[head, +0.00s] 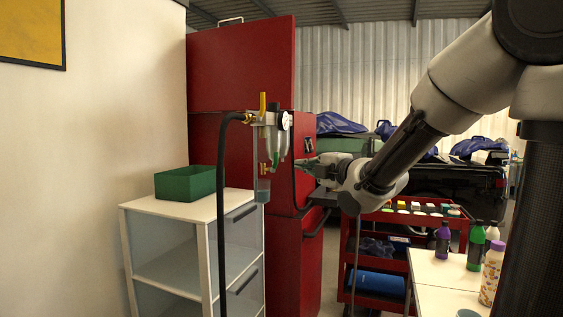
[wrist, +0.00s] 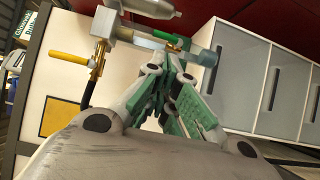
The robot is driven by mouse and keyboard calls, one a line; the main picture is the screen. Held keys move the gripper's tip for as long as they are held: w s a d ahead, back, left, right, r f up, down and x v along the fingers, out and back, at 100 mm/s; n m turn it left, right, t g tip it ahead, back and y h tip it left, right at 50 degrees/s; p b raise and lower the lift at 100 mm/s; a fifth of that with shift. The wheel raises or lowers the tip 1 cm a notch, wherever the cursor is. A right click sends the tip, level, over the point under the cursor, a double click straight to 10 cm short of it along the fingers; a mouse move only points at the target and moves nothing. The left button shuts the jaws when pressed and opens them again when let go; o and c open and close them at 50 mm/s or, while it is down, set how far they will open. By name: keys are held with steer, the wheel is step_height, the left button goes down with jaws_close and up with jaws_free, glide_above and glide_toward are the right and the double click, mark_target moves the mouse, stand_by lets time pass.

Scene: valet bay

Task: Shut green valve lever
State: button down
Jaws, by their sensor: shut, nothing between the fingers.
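The green valve lever (head: 276,159) is on the air unit beside the red cabinet in the head view. In the wrist view the green lever (wrist: 172,40) lies roughly along the pale pipe, just beyond my fingertips. A yellow lever (head: 263,103) stands upright at the top of the unit; it also shows in the wrist view (wrist: 68,57). My gripper (head: 302,162) is shut and empty, right of the unit, with its green-padded fingers (wrist: 165,66) together. I cannot tell whether the tips touch the green lever.
A black hose (head: 222,200) hangs from the unit. A green box (head: 185,183) sits on the white drawer cabinet (head: 140,206) to the left. The red cabinet (head: 240,65) rises behind. A red cart (head: 345,255) and a white table with bottles (head: 430,268) stand to the right.

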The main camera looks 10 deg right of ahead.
mark_target(275, 161)
steer(key=x, duration=1.4)
steer(key=shift+s, duration=0.1)
